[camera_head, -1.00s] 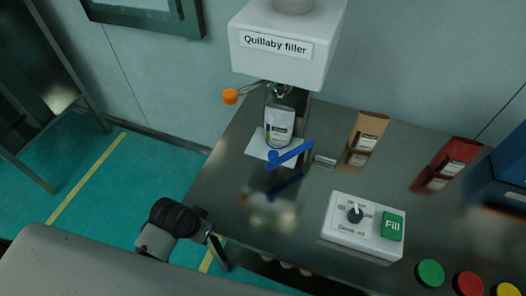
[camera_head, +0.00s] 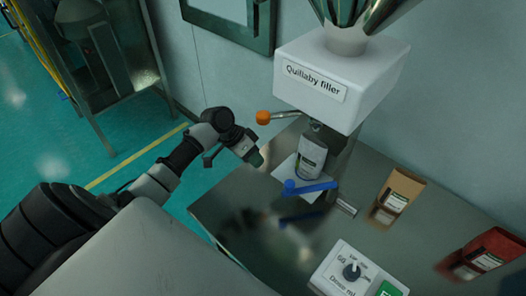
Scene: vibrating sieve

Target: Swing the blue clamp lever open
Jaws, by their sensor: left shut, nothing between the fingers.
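The blue clamp lever (camera_head: 312,187) lies roughly level in front of the pouch at the filler, its rounded knob end at the left. The silver pouch (camera_head: 311,155) with a white label stands upright on a white pad (camera_head: 285,172) under the filler spout. My left gripper (camera_head: 256,160) is shut and empty, to the left of the pouch and up and left of the lever, apart from both in the picture. My right gripper is not in view.
The white Quillaby filler head (camera_head: 342,78) overhangs the pouch. An orange-knobbed handle (camera_head: 264,117) sticks out left, close to my left gripper. A control box (camera_head: 345,270), brown pouch (camera_head: 396,195) and red pouch (camera_head: 485,254) stand on the right.

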